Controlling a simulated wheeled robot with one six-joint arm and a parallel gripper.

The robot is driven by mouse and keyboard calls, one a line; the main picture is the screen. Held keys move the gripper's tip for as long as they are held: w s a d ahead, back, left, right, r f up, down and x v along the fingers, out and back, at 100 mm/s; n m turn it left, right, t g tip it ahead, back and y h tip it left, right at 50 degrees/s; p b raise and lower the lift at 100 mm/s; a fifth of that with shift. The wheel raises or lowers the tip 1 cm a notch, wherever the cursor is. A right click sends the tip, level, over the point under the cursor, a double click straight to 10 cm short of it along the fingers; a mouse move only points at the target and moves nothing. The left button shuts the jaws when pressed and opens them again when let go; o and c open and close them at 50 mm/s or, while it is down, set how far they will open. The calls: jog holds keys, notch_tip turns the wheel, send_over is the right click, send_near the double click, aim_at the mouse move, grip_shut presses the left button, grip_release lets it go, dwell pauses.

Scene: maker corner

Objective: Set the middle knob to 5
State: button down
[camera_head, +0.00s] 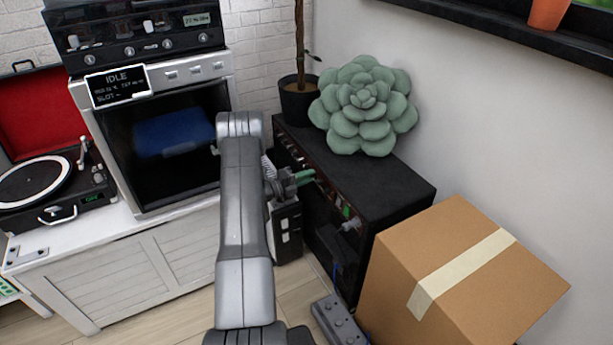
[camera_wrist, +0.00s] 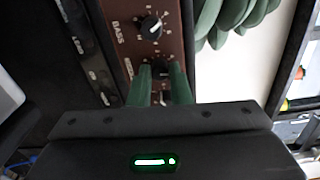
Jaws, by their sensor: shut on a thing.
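A black amplifier (camera_head: 385,190) stands by the wall, with its knob panel (camera_wrist: 125,35) facing my gripper (camera_head: 303,178). In the wrist view, the knob labelled BASS (camera_wrist: 151,27) is clear of my gripper. The knob beside it, apparently the middle knob (camera_wrist: 160,71), sits between the green fingertips of my gripper (camera_wrist: 161,73), which are shut on it. Its label is partly covered, and its pointer and setting cannot be read. Another small part shows between the fingers nearer the wrist. In the head view, my arm and gripper hide much of the panel.
A green succulent-shaped cushion (camera_head: 362,105) and a potted plant (camera_head: 298,100) sit on the amplifier. A cardboard box (camera_head: 460,275) stands close in front at right. A grey pedal (camera_head: 338,322) lies on the floor. An oven-like machine (camera_head: 165,140) and a turntable (camera_head: 45,190) are at left.

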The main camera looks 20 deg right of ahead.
jog(key=shift+f+n, duration=0.1)
jog(key=shift+n, duration=0.4)
jog(key=c, duration=1.3)
grip_release()
jog(key=shift+c, duration=0.2)
